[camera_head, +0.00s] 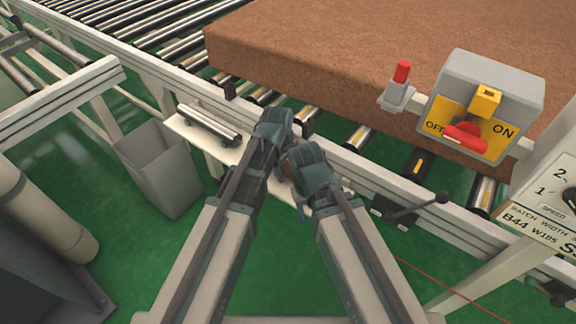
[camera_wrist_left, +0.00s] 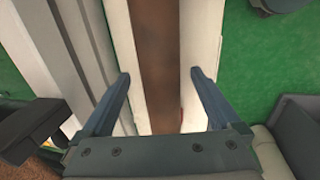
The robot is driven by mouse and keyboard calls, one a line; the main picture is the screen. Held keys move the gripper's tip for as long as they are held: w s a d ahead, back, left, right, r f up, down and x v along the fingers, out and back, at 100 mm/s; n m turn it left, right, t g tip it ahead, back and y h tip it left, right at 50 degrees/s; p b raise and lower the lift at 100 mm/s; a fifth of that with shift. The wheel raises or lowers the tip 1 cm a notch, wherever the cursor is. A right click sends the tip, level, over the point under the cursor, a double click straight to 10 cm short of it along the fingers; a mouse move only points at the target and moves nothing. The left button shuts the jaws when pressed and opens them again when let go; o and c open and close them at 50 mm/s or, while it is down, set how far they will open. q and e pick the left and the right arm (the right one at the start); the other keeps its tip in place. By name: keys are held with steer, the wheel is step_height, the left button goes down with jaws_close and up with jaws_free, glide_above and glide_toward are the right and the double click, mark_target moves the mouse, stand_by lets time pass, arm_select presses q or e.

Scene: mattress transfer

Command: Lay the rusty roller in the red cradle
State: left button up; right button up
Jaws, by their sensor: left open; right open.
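The rusty roller (camera_wrist_left: 158,50) shows in the left wrist view as a long brown strip on a pale shelf (camera_wrist_left: 205,30). My left gripper (camera_wrist_left: 160,76) is open, with one finger on each side of the roller and gaps between. In the head view my left gripper (camera_head: 274,128) is over the shelf, and my right gripper (camera_head: 306,168) is just below and right of it, open. The two grippers hide most of the roller there. A sliver of red (camera_wrist_left: 181,116) shows beside the roller; I cannot tell whether it is the red cradle, which is otherwise not visible.
A steel roller (camera_head: 208,124) lies on the shelf left of my grippers. A grey bin (camera_head: 160,170) stands on the green floor. The conveyor carries a large brown mattress (camera_head: 380,60). A switch box (camera_head: 490,100) and a black lever (camera_head: 415,208) are at the right.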

arm_select(q)
step_height(320, 180, up, 13)
steer(key=s+a+p, duration=0.1)
steer(key=s+p, duration=0.1)
steer(key=p, duration=1)
steer(key=shift+a+p, duration=0.3)
steer(key=shift+p, duration=0.1)
steer(key=s+a+m+g+y, duration=0.1)
steer(key=s+a+m, duration=0.35)
steer(key=a, duration=0.25)
steer(key=s+a+m, duration=0.4)
steer(key=a+m, duration=0.2)
steer(key=a, duration=0.2)
steer(key=s+d+r+m+p, duration=0.1)
steer(key=s+d+m, duration=0.1)
steer(key=d, duration=0.3)
steer(key=s+d+r+m+g+y+p, duration=0.1)
steer(key=s+d+m, duration=0.1)
steer(key=s+d, duration=0.2)
steer(key=shift+d+r+p, duration=0.25)
steer(key=shift+d+p, duration=0.05)
steer(key=shift+d, duration=0.65)
